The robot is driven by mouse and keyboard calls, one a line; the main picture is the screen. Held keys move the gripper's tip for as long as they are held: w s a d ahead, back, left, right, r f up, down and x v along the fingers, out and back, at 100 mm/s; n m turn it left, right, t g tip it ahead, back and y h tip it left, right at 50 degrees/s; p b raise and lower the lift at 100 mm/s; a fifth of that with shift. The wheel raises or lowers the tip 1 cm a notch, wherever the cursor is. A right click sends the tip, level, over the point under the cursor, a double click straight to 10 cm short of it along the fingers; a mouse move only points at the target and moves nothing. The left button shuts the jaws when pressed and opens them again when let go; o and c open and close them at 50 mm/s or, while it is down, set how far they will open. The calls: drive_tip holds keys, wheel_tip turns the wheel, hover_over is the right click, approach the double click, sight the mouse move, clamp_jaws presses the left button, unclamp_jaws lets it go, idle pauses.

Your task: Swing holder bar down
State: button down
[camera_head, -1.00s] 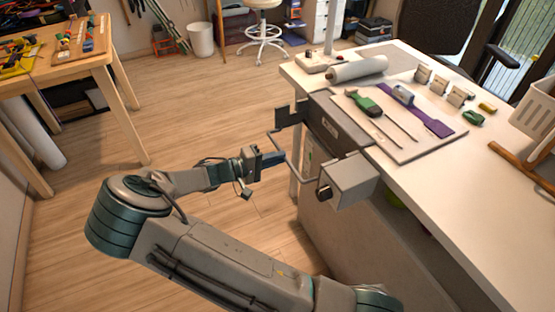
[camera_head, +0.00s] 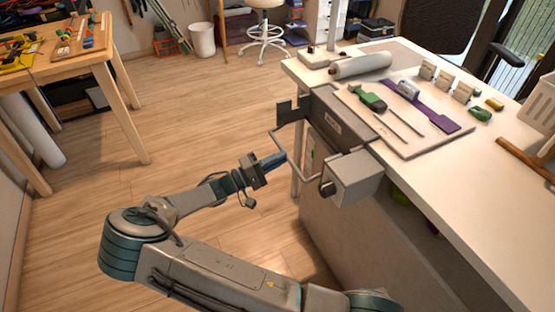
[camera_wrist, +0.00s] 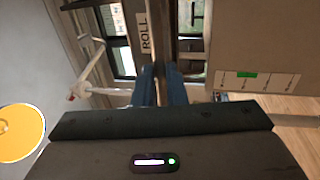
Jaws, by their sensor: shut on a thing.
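The holder bar (camera_head: 296,165) is a thin grey U-shaped rod sticking out from the table's end in the head view. It also shows in the wrist view (camera_wrist: 108,91), running sideways. It hangs between a notched grey bracket (camera_head: 291,111) and a grey box-shaped bracket (camera_head: 356,178). My gripper (camera_head: 280,160) comes from the left, with its blue fingers shut on the outer part of the bar. In the wrist view, my gripper (camera_wrist: 161,85) points toward the holder's plate with a "ROLL" label (camera_wrist: 145,35). The fingers hide the gripped part of the bar.
The white worktable (camera_head: 440,190) fills the right side. On it lie a grey roll (camera_head: 362,66), a board (camera_head: 437,146) with tools and a purple strip, and small blocks. The wooden floor left of the bar is open. A wooden bench (camera_head: 75,62) stands at far left.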

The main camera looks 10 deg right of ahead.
drive_tip(key=c, duration=1.5)
unclamp_jaws()
drive_tip(key=shift+d, duration=0.15)
drive_tip(key=shift+a, duration=0.2)
drive_tip(key=v, duration=1.3)
drive_tip(key=shift+s+a+f+p, duration=0.1)
drive_tip(key=shift+a+p, duration=0.15)
drive_tip(key=shift+p, duration=0.05)
drive_tip(key=shift+d, duration=0.1)
